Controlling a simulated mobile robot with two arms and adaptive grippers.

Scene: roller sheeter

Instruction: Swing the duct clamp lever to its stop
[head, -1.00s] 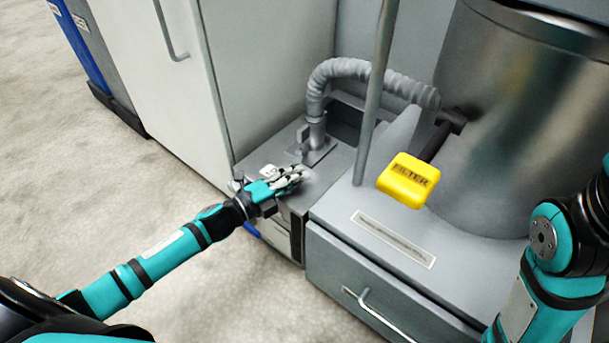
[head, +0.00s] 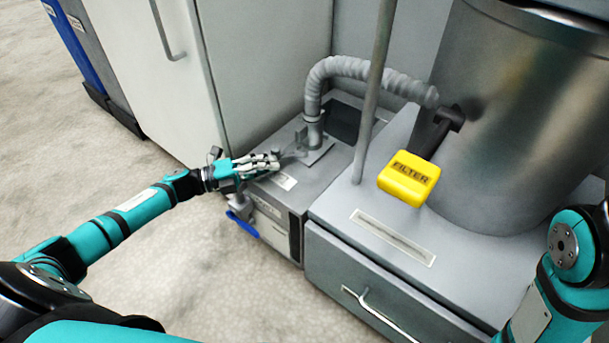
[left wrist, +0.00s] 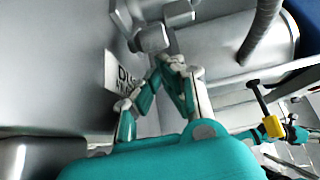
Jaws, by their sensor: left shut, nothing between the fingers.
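The corrugated grey duct (head: 345,68) runs down to a collar (head: 314,130) on a plate on top of the low grey box. A small grey part that looks like the clamp lever (head: 296,150) lies beside the collar's foot. My left gripper (head: 275,161) is shut and empty, with its fingertips just left of that part. I cannot tell whether they touch. In the left wrist view the fingers (left wrist: 168,64) close together below a blocky grey part (left wrist: 152,38), beside a label starting "DU" (left wrist: 115,75).
A yellow FILTER handle (head: 409,178) sticks out from the large metal drum (head: 500,110). A thin upright post (head: 375,95) stands right of the duct. A blue handle (head: 243,222) is on the box's front. A tall cabinet (head: 165,80) stands behind left. Floor is clear in front.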

